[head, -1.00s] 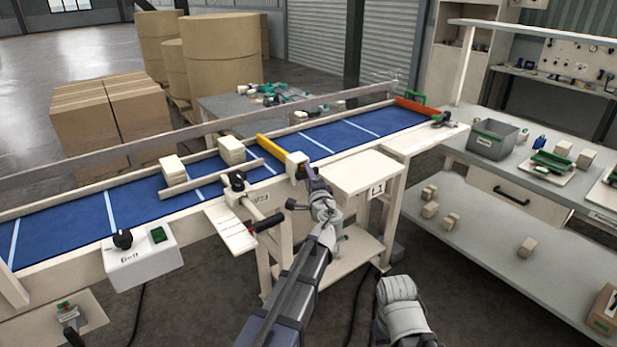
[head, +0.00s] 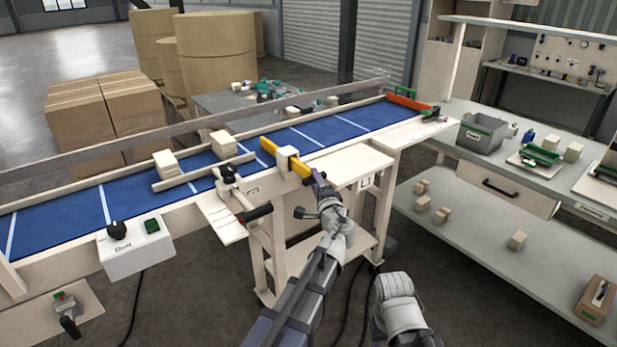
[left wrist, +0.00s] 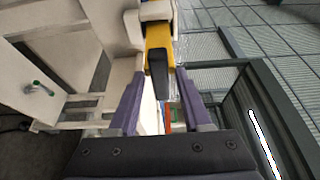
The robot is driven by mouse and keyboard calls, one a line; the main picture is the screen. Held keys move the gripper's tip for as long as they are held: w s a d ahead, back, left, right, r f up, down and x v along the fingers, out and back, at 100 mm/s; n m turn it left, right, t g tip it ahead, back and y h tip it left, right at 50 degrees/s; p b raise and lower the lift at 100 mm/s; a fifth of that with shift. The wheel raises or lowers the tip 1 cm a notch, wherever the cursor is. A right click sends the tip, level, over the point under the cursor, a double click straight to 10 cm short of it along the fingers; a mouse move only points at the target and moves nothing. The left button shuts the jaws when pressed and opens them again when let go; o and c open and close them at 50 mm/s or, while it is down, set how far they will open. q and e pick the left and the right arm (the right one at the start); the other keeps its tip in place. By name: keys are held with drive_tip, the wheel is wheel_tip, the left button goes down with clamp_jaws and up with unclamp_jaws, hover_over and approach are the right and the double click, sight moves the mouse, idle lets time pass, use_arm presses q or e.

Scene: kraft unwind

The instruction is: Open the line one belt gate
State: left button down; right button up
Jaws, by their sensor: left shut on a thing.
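The belt gate is a yellow bar (head: 299,168) running through a cream bracket (head: 287,158) at the belt's near edge. Its far end still lies over the blue belt, and a length sticks out on my side. My left gripper (head: 318,180) is shut on the bar's dark near end. In the left wrist view the yellow bar (left wrist: 159,38) and its dark end (left wrist: 158,78) lie between the purple fingers (left wrist: 160,105). The exact contact is hard to see.
A control box (head: 136,246) hangs at front left. A cream side table (head: 352,166) stands right of the gate. An orange bar (head: 409,102) crosses the belt's far end.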

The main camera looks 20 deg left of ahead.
use_arm(q)
drive_tip(key=s+d, duration=0.5)
drive_tip(key=d, duration=0.1)
use_arm(e)
drive_tip(key=shift+s+d, duration=0.25)
use_arm(q)
drive_tip(key=shift+d, duration=0.1)
drive_tip(key=c, duration=0.7)
unclamp_jaws()
